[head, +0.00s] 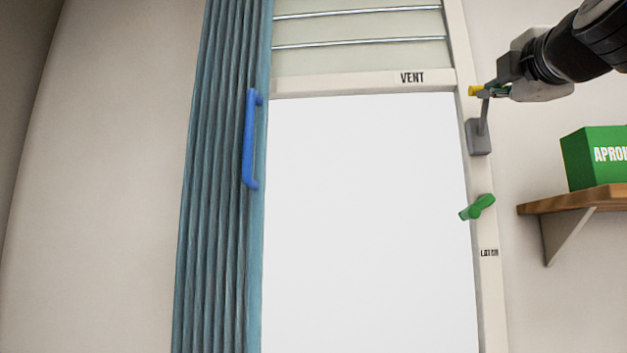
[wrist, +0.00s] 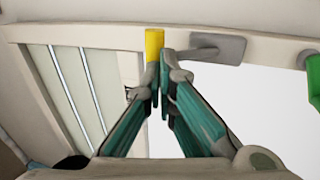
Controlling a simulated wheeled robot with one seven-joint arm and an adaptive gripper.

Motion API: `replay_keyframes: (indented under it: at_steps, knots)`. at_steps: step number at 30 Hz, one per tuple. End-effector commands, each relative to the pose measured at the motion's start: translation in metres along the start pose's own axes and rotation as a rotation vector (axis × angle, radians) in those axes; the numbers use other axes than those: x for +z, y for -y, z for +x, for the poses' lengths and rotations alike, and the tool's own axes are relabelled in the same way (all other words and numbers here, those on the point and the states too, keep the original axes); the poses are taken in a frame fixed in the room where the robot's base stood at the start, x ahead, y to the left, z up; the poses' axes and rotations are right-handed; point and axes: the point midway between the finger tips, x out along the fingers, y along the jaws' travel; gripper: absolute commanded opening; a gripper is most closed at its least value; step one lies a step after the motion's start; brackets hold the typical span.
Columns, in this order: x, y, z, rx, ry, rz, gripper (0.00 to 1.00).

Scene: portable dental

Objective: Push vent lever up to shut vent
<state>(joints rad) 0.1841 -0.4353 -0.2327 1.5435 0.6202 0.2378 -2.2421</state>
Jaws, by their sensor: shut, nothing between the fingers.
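The vent lever (head: 483,118) points up from its grey base (head: 478,138) on the right side of the frame. Its yellow end (head: 474,90) is at the top, beside my fingertips. In the wrist view the yellow end (wrist: 154,46) stands next to the fingertips, with the grey base (wrist: 220,47) to the right. My gripper (head: 494,91) is shut and empty; it also shows in the wrist view (wrist: 164,70). I cannot tell whether it touches the lever. The vent (head: 355,28) has pale slats with thin bright lines between them, above the VENT label (head: 412,78).
A green latch handle (head: 478,207) sits below the lever on the frame. A blue curtain-like folding panel (head: 215,180) with a blue handle (head: 250,140) is at left. A wooden shelf (head: 575,200) with a green apron box (head: 595,157) is at right.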

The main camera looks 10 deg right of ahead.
Motion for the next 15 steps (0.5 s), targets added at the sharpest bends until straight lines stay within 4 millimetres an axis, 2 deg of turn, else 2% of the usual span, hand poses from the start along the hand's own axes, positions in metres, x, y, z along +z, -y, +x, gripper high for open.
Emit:
replay_keyframes:
  at_steps: [15]
  knots:
    - [0.001, -0.009, 0.013, -0.089, 0.001, -0.001, 0.00]
